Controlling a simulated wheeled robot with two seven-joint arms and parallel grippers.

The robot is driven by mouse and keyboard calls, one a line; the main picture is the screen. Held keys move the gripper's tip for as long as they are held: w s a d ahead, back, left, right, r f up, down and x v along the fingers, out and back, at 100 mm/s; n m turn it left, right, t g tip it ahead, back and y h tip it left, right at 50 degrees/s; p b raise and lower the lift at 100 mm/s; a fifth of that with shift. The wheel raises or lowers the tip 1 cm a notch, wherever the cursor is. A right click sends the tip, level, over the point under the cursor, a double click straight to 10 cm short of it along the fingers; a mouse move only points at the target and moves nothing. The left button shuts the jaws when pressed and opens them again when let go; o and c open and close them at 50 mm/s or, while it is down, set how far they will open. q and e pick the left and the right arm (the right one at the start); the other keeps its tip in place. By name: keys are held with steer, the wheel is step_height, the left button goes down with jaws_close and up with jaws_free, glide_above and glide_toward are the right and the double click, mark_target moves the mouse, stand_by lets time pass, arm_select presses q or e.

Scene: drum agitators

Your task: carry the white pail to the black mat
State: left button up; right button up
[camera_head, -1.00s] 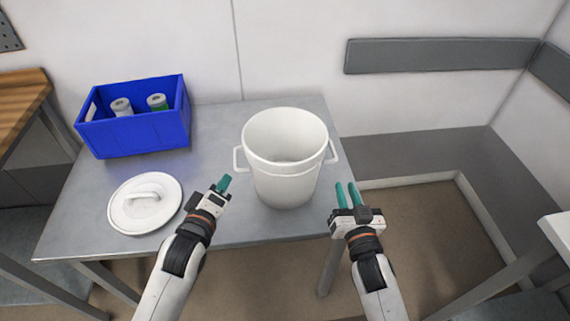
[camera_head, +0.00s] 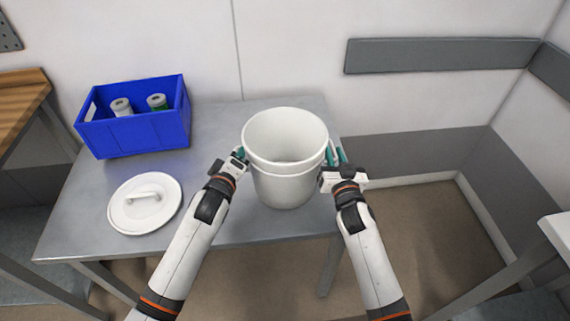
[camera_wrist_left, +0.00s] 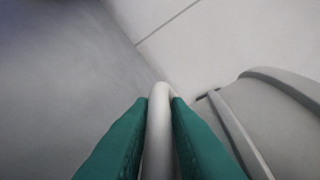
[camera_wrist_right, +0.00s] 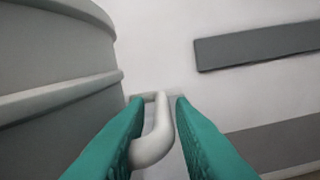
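The white pail (camera_head: 285,180) stands upright and open-topped at the front right of the grey table, with a loop handle on each side. My left gripper (camera_head: 238,158) is at its left handle. In the left wrist view that handle (camera_wrist_left: 160,125) fills the space between the green fingers, which look closed against it. My right gripper (camera_head: 336,156) is at the right handle. In the right wrist view that handle (camera_wrist_right: 158,135) lies between the fingers, with a gap beside the right finger. No black mat shows in these views.
A white lid (camera_head: 145,202) with a handle lies on the table (camera_head: 215,125) left of the pail. A blue crate (camera_head: 135,134) holding bottles stands at the back left. A wooden-topped bench (camera_head: 22,105) is at the left. Another white surface (camera_head: 560,232) shows at the right edge.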

arm_select(q)
jaws_close()
arm_select(e)
jaws_close()
steer(key=shift+r, duration=0.1)
